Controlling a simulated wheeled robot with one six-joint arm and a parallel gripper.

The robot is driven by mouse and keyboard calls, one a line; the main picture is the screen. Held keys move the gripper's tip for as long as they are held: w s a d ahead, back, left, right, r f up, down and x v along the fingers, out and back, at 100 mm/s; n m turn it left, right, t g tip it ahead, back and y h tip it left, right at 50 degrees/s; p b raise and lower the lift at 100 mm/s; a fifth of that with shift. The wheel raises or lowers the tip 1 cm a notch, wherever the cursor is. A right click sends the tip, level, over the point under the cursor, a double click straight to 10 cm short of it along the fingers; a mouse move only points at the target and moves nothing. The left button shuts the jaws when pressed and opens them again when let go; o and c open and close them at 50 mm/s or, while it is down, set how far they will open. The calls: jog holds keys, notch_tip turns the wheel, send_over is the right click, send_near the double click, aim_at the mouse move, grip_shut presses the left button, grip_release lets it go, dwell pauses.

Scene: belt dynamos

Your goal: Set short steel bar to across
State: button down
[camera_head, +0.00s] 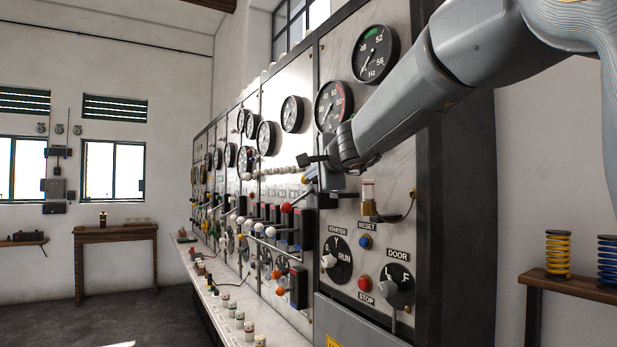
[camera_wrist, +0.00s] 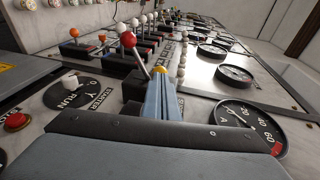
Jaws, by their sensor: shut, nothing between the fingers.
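My gripper (camera_head: 312,182) is in front of the marble switchboard, its closed fingers pointing at the panel's left part. In the wrist view the closed fingers (camera_wrist: 160,73) have a yellow tip and hold nothing. Just left of them is a steel lever rod with a red ball (camera_wrist: 128,40); the red ball also shows in the head view (camera_head: 287,207), below and left of the gripper. I cannot tell whether the fingers touch the rod. I cannot surely pick out the short steel bar; the fingers and arm hide part of the panel.
Starter knob (camera_head: 329,261), door knob (camera_head: 396,282) and red stop button (camera_head: 364,284) sit low on the near panel. Round gauges (camera_head: 334,105) stick out above. White-ball levers line the board farther left. A shelf with a yellow spring (camera_head: 558,254) is at right. Floor at left is clear.

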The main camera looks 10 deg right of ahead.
jog(key=v, duration=1.2)
jog(key=shift+s+d+r, duration=0.15)
jog(key=shift+s+d, duration=0.1)
jog(key=shift+s, duration=0.05)
jog(key=s+d+f+n+g+h, duration=0.1)
jog(key=s+f+n+g, duration=0.25)
jog(key=f, duration=1.15)
jog(key=s+f+n+g, duration=0.3)
jog(key=f+n+g, duration=0.1)
jog(key=f, duration=1.2)
jog(key=s+d+f+n+g+h, duration=0.1)
jog(key=s+d+f+n+g, duration=0.1)
jog(key=s+f, duration=0.8)
jog(key=s+d+f+n+g+h, duration=0.1)
jog(key=s+d+f+n+g, duration=0.2)
jog(key=s+f+n, duration=0.3)
jog(key=s+f+g, duration=0.1)
jog(key=s+f, duration=0.3)
jog(key=f, duration=0.1)
jog(key=shift+s+d+f+h, duration=0.15)
jog(key=shift+d+f+h, duration=0.15)
